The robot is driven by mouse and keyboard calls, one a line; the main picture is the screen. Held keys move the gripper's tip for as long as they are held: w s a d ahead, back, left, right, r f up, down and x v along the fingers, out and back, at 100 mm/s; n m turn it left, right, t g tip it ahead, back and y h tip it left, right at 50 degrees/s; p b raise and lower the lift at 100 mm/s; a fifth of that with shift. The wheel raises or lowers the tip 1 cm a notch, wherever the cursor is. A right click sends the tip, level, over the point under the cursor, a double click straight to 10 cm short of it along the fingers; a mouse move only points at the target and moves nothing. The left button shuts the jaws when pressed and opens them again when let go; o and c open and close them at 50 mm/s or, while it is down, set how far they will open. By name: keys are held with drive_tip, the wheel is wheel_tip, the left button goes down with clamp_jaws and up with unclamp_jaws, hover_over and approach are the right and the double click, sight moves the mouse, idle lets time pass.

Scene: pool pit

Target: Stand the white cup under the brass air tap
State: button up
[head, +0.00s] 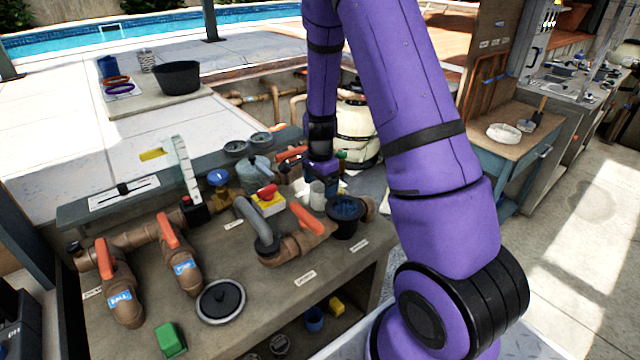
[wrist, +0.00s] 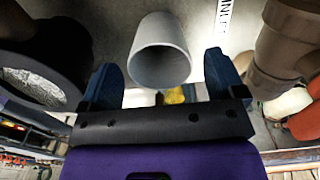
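The white cup (wrist: 160,48) is in the wrist view, its round mouth partly facing the camera, ahead of and between the fingers. My gripper (wrist: 160,66) is open, with one blue finger on each side. I see no finger closed on the cup, and contact is unclear. In the head view my gripper (head: 320,172) is low over the bench, and a small pale shape just below it looks like the cup (head: 317,192). A brass-coloured fitting with a blue handle (head: 219,178) is left of the gripper; I cannot tell if it is the air tap.
A black strainer pot (head: 346,212) stands close right of the cup. Orange-handled valves (head: 308,219) and brown pipes crowd the bench. A yellow box with a red button (head: 267,200) is to the left. A black round lid (head: 220,301) lies at the front, with bare bench around it.

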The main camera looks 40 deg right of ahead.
wheel_tip(320, 180, up, 12)
drive_tip(key=shift+a+r, duration=0.1)
drive_tip(key=shift+r, duration=0.15)
drive_tip(key=s+a+r+n+t, duration=0.1)
drive_tip(key=s+a+r+n, duration=0.3)
drive_tip(key=s+r, duration=0.3)
drive_tip(key=s+a+r+n+t, duration=0.2)
drive_tip(key=s+a+r+n, duration=0.25)
drive_tip(key=r, duration=0.45)
drive_tip(key=s+a+r+n+t, duration=0.1)
drive_tip(key=s+a+r+n, duration=0.1)
drive_tip(key=s+n, duration=0.2)
drive_tip(key=s+a+r+n+t, duration=0.1)
drive_tip(key=s+n, duration=0.4)
drive_tip(key=s, duration=0.6)
wheel_tip(320, 180, up, 2)
drive_tip(key=shift+a+r, duration=0.1)
drive_tip(key=shift+a, duration=0.6)
drive_tip(key=shift+c, duration=0.4)
